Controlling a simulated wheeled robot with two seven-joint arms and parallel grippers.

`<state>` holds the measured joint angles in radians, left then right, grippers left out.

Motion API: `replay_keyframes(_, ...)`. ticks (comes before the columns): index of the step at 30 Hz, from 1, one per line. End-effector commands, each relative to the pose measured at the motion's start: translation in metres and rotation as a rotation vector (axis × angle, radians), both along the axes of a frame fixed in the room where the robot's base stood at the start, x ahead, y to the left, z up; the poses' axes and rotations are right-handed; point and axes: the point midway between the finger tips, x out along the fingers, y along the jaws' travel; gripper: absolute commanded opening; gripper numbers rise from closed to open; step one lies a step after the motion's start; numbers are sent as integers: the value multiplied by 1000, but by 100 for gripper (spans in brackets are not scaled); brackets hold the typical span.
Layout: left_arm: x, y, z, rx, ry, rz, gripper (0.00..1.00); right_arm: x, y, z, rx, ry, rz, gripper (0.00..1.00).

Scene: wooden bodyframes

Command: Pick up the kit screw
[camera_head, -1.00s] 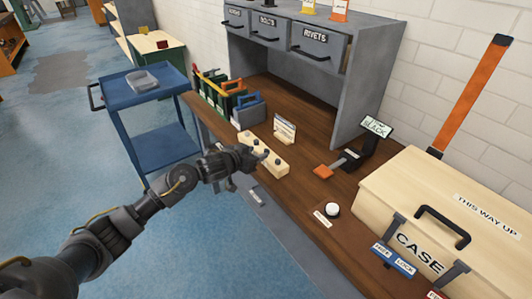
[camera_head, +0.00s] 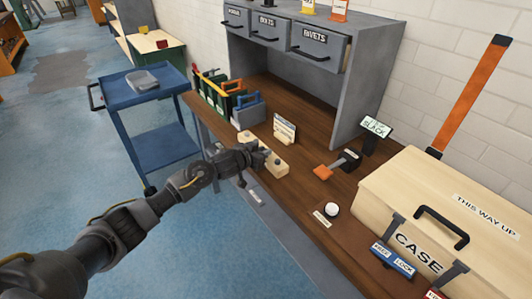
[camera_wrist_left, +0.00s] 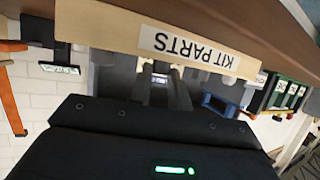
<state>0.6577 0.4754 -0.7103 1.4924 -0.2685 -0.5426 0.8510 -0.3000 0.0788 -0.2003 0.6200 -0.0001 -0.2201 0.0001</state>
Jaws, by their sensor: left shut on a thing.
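A pale wooden block (camera_head: 277,167) with dark screw heads along its top lies near the front edge of the workbench. In the left wrist view the block (camera_wrist_left: 100,25) shows upside down with a "KIT PARTS" label. My left gripper (camera_head: 258,159) is at the block and covers part of it. In the left wrist view its fingers (camera_wrist_left: 161,84) are closed around a small grey piece, which I take as the kit screw (camera_wrist_left: 161,68). The fingers and block largely hide it, and I cannot tell whether it is clear of the block. My right gripper is not in view.
Behind the block stand a small sign (camera_head: 284,130) and a row of coloured bins (camera_head: 222,95). A blue cart (camera_head: 150,115) stands left.

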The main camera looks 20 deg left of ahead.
Motion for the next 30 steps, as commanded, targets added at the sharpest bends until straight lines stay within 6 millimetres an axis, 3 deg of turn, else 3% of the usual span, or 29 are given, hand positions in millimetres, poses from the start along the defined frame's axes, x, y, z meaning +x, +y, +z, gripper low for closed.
replay_keyframes(10, 0, 0, 4, -1, -2, -1, 0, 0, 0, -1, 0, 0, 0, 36)
replay_keyframes(17, 1, 0, 29, -1, -5, 0, 0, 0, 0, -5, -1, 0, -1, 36)
replay_keyframes(27, -19, 52, 97, 3, -5, 3, 0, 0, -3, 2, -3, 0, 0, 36)
replay_keyframes(30, -29, 77, 104, 4, -3, 4, 0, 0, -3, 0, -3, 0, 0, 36)
